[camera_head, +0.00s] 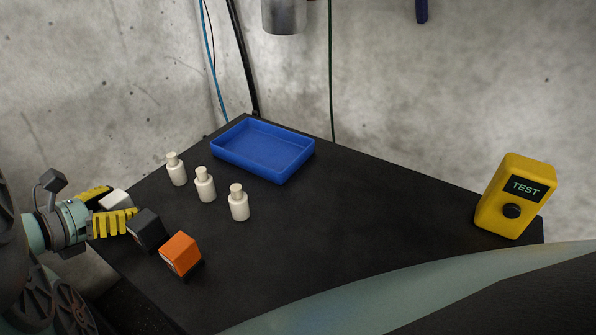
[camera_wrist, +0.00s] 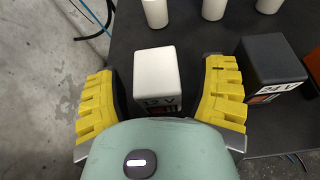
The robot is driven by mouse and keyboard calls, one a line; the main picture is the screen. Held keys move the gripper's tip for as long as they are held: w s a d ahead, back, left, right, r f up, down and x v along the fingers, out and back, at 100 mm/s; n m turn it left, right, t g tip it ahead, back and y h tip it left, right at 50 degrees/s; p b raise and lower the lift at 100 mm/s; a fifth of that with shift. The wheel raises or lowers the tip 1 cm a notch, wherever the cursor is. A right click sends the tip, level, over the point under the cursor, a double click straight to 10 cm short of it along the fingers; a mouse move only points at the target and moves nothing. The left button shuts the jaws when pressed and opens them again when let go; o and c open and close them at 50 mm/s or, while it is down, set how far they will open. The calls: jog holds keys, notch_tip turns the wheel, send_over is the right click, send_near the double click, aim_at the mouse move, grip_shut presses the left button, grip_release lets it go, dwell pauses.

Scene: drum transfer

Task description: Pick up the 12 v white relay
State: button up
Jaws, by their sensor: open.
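The white relay (camera_wrist: 156,74) stands on the black table near its left edge, with a "12 V" label on its near face in the wrist view. My gripper (camera_wrist: 160,92) is open, with one yellow finger on each side of the relay and small gaps at both sides. In the head view, my gripper (camera_head: 108,208) is at the table's left edge, and the white relay (camera_head: 115,200) shows between the fingers, partly hidden by the nearer one.
A black relay (camera_wrist: 270,65) labelled "24 V" stands close beside the right finger. An orange relay (camera_head: 181,254) is beyond it. White bottle-shaped pieces (camera_head: 205,185), a blue tray (camera_head: 262,150) and a yellow TEST box (camera_head: 515,196) stand on the table (camera_head: 370,220). The table's middle is clear.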

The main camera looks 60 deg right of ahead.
grip_shut()
dwell(0.6)
